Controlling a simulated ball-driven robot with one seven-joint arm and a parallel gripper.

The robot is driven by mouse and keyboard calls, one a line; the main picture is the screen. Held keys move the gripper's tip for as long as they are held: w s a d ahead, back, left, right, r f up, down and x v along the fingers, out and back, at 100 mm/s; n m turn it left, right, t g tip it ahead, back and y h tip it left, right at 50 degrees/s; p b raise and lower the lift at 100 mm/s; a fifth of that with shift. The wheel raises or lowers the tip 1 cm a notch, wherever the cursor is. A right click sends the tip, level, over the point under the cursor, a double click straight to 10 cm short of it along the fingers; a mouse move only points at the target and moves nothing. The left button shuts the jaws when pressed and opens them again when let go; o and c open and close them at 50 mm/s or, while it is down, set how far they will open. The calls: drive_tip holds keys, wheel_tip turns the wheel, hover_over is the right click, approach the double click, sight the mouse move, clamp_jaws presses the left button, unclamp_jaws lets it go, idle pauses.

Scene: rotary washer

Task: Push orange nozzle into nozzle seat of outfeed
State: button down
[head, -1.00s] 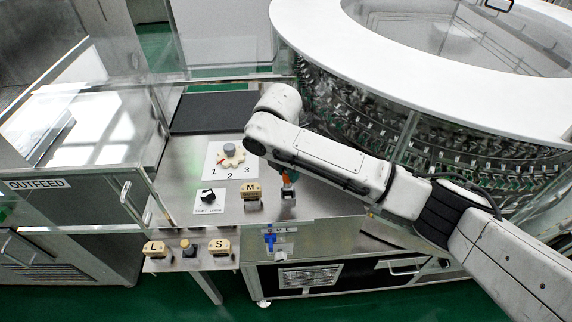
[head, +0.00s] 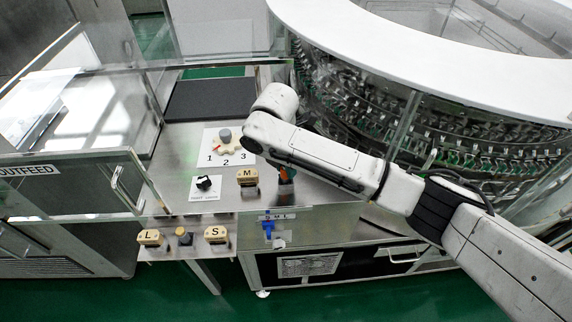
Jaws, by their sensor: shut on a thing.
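A small orange nozzle (head: 283,176) shows just below my white forearm in the head view, right of the block marked M. It is low over the metal bench, over or in a small dark seat (head: 286,188); I cannot tell how deep it sits. My gripper (head: 281,170) is at the nozzle's top and shut on it. My forearm hides most of the jaws.
The block marked M (head: 248,177) stands close left of the nozzle. A black knob (head: 205,183) and a dial marked 1 2 3 (head: 230,146) are further left. Blocks L (head: 150,237) and S (head: 215,235) sit on a lower shelf. Clear panels (head: 75,190) border the left.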

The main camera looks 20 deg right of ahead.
drive_tip(key=shift+a+f, duration=0.1)
drive_tip(key=shift+f, duration=0.45)
idle(0.4)
drive_tip(key=c, duration=0.8)
unclamp_jaws()
drive_tip(key=shift+r, duration=0.1)
drive_tip(key=r, duration=0.3)
drive_tip(key=a+r+b, duration=0.1)
drive_tip(key=r, duration=0.6)
drive_tip(key=shift+s+a+r, duration=0.25)
drive_tip(key=shift+s, duration=0.1)
